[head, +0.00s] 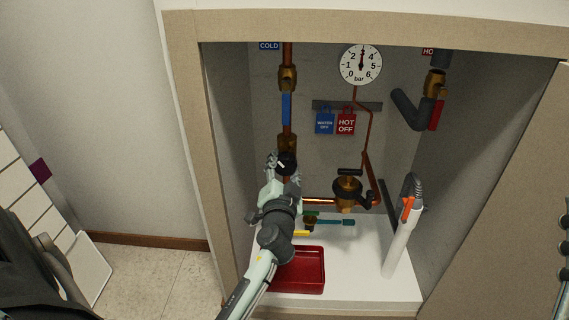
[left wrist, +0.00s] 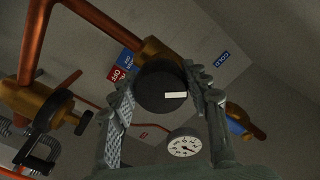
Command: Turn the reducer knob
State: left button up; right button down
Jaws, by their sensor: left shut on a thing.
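The reducer knob (head: 287,163) is a round black knob with a white mark, on the brass body of the copper pipe at the left of the closet. In the left wrist view the knob (left wrist: 160,88) sits between the two fingers. My left gripper (head: 279,162) reaches up to it and is shut on it, with one finger at each side. The white pressure gauge (head: 361,65) hangs at the top, its needle pointing about straight up. It also shows in the left wrist view (left wrist: 184,143). My right gripper is not in view.
A brass valve with a black handle (head: 348,188) stands right of my arm. A red tray (head: 312,268) and small tools lie on the white closet floor. A white tube with an orange lever (head: 400,235) stands at right. Wooden closet walls frame both sides.

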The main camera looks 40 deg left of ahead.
pick_arm(q)
jog(key=m+p, duration=0.1)
jog(key=m, duration=0.2)
jog(key=shift+r, duration=0.1)
jog(key=shift+m+p, duration=0.35)
jog(key=shift+m, duration=1.15)
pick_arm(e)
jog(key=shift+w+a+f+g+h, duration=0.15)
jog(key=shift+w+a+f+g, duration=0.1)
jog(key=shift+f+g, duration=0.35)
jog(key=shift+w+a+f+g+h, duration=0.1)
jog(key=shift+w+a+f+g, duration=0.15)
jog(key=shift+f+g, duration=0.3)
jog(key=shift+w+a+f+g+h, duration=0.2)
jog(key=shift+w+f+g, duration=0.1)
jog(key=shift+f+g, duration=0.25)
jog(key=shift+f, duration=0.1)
pick_arm(q)
jog(key=o, duration=1.2)
jog(key=shift+c, duration=0.2)
jog(key=v, duration=0.7)
jog(key=shift+s, duration=0.3)
jog(key=shift+d, duration=0.1)
